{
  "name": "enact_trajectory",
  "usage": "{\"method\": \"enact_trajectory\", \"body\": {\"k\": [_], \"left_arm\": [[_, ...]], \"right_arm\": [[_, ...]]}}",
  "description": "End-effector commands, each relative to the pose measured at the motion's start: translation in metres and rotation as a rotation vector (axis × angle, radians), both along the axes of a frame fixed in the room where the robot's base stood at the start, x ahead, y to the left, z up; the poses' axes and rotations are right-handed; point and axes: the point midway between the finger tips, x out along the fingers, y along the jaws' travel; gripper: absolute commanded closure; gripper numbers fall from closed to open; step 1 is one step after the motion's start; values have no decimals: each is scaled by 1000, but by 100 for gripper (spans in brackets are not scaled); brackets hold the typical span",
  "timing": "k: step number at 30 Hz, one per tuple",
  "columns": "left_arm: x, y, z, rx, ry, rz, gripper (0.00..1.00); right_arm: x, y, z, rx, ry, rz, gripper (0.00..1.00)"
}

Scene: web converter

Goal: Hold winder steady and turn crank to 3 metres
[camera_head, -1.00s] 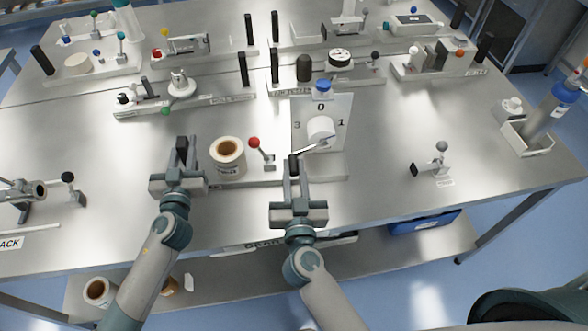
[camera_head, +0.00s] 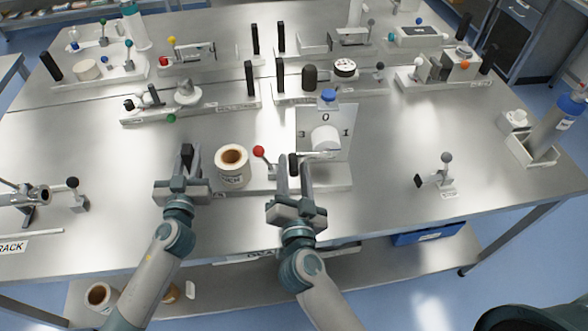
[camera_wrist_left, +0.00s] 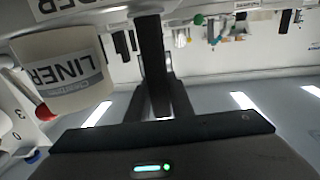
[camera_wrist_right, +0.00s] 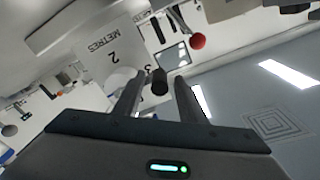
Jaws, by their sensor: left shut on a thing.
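The winder has an upright dial plate (camera_head: 340,118) marked 0, 1 and 3 and a white drum (camera_head: 325,139); the right wrist view also shows 2 and METRES on the plate (camera_wrist_right: 112,58). Its crank ends in a black knob (camera_head: 293,163). My right gripper (camera_head: 294,168) has its fingers apart on either side of this knob (camera_wrist_right: 158,81), which shows between them in the right wrist view. My left gripper (camera_head: 186,165) is shut on a black upright handle (camera_wrist_left: 153,60) left of the label roll. The dial reading cannot be told.
The LINER roll (camera_head: 231,164) stands between my grippers; it also shows in the left wrist view (camera_wrist_left: 62,70). A red-ball lever (camera_head: 259,152) stands beside the winder. Other fixtures line the back. Bare table (camera_head: 400,150) lies to the right.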

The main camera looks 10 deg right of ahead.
Motion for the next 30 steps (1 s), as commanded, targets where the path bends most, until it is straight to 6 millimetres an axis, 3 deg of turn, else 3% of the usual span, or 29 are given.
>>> {"method": "enact_trajectory", "body": {"k": [8, 13, 30], "left_arm": [[0, 1, -2, 1, 3, 3, 100], [0, 1, -2, 1, 3, 3, 100], [0, 1, -2, 1, 3, 3, 100]], "right_arm": [[-2, 0, -2, -1, 2, 0, 63], [-14, 1, -2, -1, 5, 1, 63], [-104, 10, -2, 0, 3, 1, 63]]}}
